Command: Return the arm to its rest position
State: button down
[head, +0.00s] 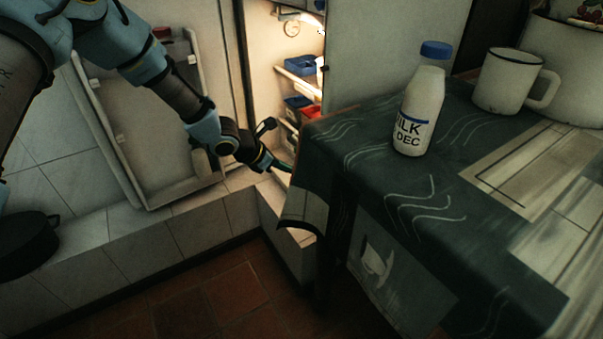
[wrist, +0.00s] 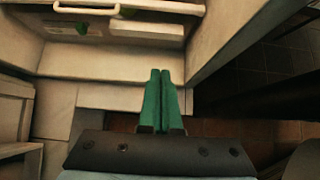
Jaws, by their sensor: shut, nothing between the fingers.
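My gripper (wrist: 160,74) shows in the wrist view with its two green fingers side by side and touching, shut and empty. In the head view my arm reaches from the upper left down toward the lit fridge opening. The gripper (head: 287,167) is there at the left edge of the table, its tips partly hidden by the tablecloth corner. In the wrist view the fingers point over a pale tiled ledge (wrist: 120,97).
The table (head: 385,165) with a dark patterned cloth fills the right. A milk bottle (head: 419,108) with a blue cap and a white mug (head: 505,82) stand on it. The open fridge door (head: 150,125) is behind my arm. The red tiled floor (head: 215,300) is clear.

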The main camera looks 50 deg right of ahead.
jog(key=shift+v, duration=1.4)
jog(key=shift+a, duration=0.1)
jog(key=w+a+r+m+t+y, duration=0.1)
jog(key=w+a+r+m, duration=0.3)
jog(key=a, duration=0.5)
jog(key=w+a+r+m+t+y, duration=0.1)
jog(key=w+a+r+m, duration=0.15)
jog(key=w+a, duration=0.4)
jog(key=w+a+r+m+t+y, duration=0.15)
jog(key=w+a+r, duration=0.25)
jog(key=a, duration=0.7)
jog(key=s+a+r+m+y, duration=0.1)
jog(key=a+r+m+y, duration=0.1)
jog(key=a, duration=0.8)
jog(key=s+a+r+m+t+y, duration=0.1)
jog(key=a+r+m, duration=0.1)
jog(key=a, duration=0.8)
jog(key=s+a+r+m+y, duration=0.2)
jog(key=a+r, duration=0.1)
jog(key=a, duration=0.6)
notch_tip(320, 180, up, 22)
jog(key=a+p, duration=0.1)
jog(key=p, duration=2.1)
jog(key=shift+m, duration=0.4)
